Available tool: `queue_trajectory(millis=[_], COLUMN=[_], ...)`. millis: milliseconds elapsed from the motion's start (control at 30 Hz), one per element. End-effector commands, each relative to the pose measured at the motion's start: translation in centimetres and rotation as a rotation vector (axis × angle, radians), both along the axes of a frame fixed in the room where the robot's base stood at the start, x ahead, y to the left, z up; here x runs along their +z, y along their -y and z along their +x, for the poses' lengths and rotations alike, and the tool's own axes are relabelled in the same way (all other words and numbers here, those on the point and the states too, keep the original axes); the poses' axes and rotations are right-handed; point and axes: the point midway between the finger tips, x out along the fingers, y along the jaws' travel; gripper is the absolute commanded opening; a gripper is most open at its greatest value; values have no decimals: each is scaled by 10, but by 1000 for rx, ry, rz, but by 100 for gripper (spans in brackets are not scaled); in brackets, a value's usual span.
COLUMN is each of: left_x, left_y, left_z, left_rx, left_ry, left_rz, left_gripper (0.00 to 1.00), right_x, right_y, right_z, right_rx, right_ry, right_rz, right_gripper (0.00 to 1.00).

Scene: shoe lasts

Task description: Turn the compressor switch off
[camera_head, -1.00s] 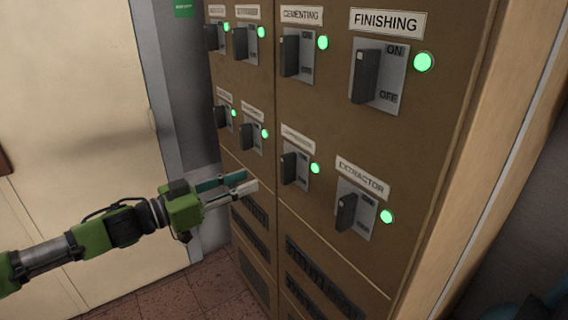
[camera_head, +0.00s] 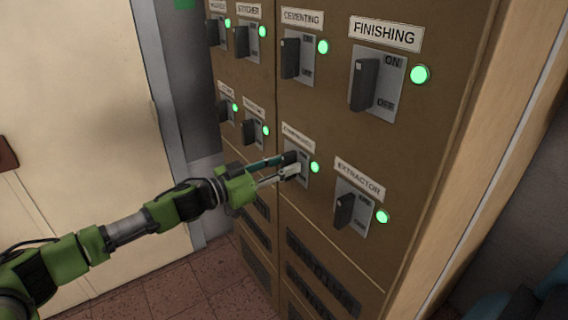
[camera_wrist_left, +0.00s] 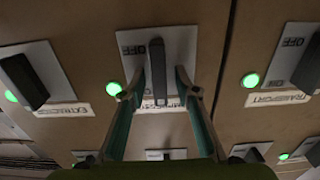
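The compressor switch is a dark lever on a pale plate (camera_head: 302,179) in the lower row of the brown cabinet, left of the extractor switch. Its label is blurred and its green lamp (camera_head: 315,167) is lit. My left gripper (camera_head: 291,164) is at this lever and partly hides it. The left wrist view is upside down: the dark lever (camera_wrist_left: 158,70) stands between the two fingertips (camera_wrist_left: 159,82), with a gap on each side. The gripper is open around it. OFF shows on the plate, while the ON mark is hidden. My right gripper is not in view.
The extractor switch (camera_head: 345,210) is to the right, the finishing switch (camera_head: 365,84) above right and the cementing switch (camera_head: 290,56) above. Several more switches with lit green lamps are on the left. The transport switch plate (camera_wrist_left: 289,65) is beside it in the wrist view.

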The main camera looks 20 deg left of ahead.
Motion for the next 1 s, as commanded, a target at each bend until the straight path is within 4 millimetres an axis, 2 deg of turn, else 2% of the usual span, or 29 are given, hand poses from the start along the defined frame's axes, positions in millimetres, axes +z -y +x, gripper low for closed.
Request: queue_trajectory(millis=[100,133,200,233,667,1000], left_x=[0,0,0,0,1,1], left_y=[0,0,0,0,0,2], left_z=[0,0,0,0,-1,-2], left_rx=[0,0,0,0,0,0], left_ry=[0,0,0,0,26,166], left_rz=[0,0,0,0,34,214], left_gripper=[29,24,6,0,0,0], right_x=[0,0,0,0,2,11], right_y=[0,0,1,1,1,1], right_z=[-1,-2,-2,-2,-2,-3], right_rx=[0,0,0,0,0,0], right_ry=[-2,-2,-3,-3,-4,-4], right_rz=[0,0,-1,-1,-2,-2], right_gripper=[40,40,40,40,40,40])
